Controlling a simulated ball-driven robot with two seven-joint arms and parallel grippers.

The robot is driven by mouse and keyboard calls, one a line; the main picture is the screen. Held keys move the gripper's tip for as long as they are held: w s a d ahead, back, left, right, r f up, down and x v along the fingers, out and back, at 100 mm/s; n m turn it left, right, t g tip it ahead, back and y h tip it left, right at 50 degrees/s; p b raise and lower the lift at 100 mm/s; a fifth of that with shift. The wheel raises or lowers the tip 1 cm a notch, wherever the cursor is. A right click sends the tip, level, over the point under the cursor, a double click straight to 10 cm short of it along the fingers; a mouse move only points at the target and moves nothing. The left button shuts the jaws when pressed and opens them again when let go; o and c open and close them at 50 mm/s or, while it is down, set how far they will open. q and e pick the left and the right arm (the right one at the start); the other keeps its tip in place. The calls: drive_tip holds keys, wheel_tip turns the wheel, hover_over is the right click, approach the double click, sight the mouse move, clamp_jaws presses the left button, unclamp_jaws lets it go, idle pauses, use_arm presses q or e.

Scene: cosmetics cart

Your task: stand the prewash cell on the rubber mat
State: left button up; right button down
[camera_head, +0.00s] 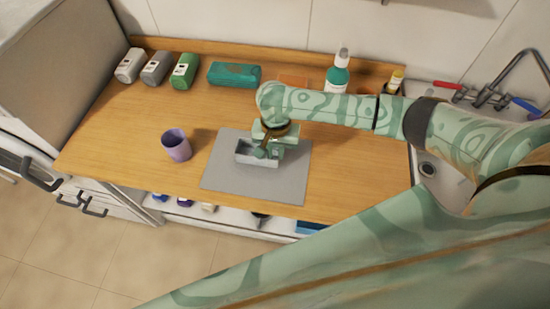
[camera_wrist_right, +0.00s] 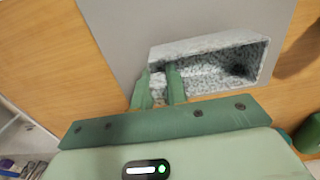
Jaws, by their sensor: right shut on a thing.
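The prewash cell, a grey speckled open box (camera_head: 243,157), is over the middle of the grey rubber mat (camera_head: 222,182). My right gripper (camera_head: 265,150) is shut on one wall of it. In the right wrist view, the fingers (camera_wrist_right: 159,88) pinch that wall of the box (camera_wrist_right: 262,58), one finger inside and one outside. The opening shows, and the inside looks empty. The box looks roughly level. I cannot tell whether its base touches the mat. My left gripper is not in view.
A purple cup (camera_head: 176,145) stands left of the mat. White (camera_head: 130,65), grey (camera_head: 156,68) and green (camera_head: 185,71) containers and a teal box (camera_head: 234,74) are along the back. A sink (camera_head: 428,170) is at right.

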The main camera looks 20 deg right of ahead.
drive_tip(key=f, duration=0.1)
drive_tip(key=f+b, duration=0.1)
drive_tip(key=f, duration=0.1)
drive_tip(key=shift+w+a+f, duration=0.1)
drive_tip(key=shift+w+f, duration=0.1)
drive_tip(key=shift+f, duration=0.1)
drive_tip(key=shift+r, duration=0.15)
drive_tip(key=c, duration=1.4)
unclamp_jaws()
wheel_tip(320, 180, up, 12)
drive_tip(key=p, duration=0.4)
drive_tip(key=shift+p, duration=0.35)
